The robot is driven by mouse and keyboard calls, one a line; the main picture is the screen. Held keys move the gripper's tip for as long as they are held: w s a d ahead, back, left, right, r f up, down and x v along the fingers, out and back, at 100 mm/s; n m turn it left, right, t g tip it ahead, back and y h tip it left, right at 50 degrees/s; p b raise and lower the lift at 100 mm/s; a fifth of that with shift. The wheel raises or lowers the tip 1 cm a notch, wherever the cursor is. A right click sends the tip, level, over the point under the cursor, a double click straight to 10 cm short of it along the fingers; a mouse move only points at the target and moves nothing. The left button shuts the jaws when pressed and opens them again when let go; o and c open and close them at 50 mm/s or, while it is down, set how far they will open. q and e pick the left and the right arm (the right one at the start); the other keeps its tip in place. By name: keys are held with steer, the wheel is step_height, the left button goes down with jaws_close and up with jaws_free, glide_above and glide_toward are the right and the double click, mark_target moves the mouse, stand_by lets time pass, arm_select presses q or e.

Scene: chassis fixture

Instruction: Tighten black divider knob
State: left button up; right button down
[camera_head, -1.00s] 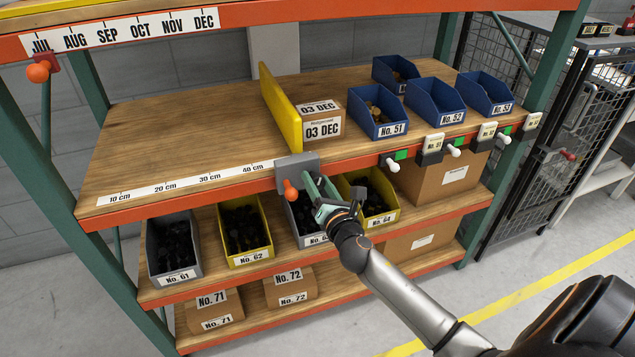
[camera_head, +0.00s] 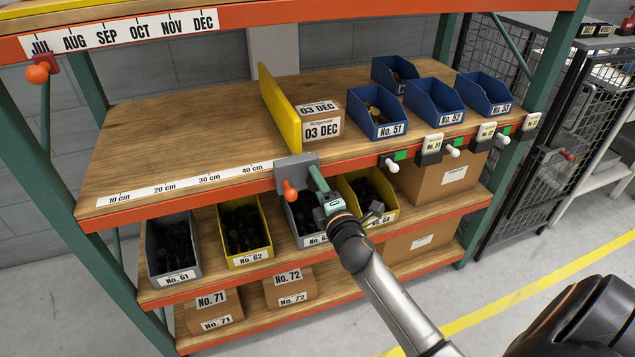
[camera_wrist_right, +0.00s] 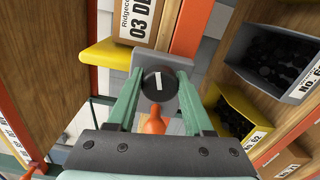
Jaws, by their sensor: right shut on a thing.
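The black divider knob (camera_wrist_right: 159,84) is a round knob with a white mark on its face. It sits on the grey bracket (camera_wrist_right: 150,60) at the front edge of the shelf, below the yellow divider (camera_head: 279,107). My right gripper (camera_head: 318,182) reaches the bracket from the front right. In the wrist view the fingers of my right gripper (camera_wrist_right: 159,88) are shut on the black knob, one on each side. In the head view the gripper hides the knob. An orange handle (camera_head: 290,190) hangs from the bracket, left of the gripper. My left gripper is out of view.
A ruler strip (camera_head: 185,184) runs along the shelf's front edge. A carton (camera_head: 321,120) stands right of the divider. Blue bins (camera_head: 377,128) stand farther right. A yellow bin (camera_head: 381,218) and grey bin (camera_head: 312,240) sit close below the gripper. The shelf left of the divider is clear.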

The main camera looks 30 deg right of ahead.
steer(key=shift+m, duration=1.6)
steer(key=shift+m+p, duration=0.3)
steer(key=shift+m, duration=0.1)
steer(key=shift+c, duration=1.5)
jaws_free()
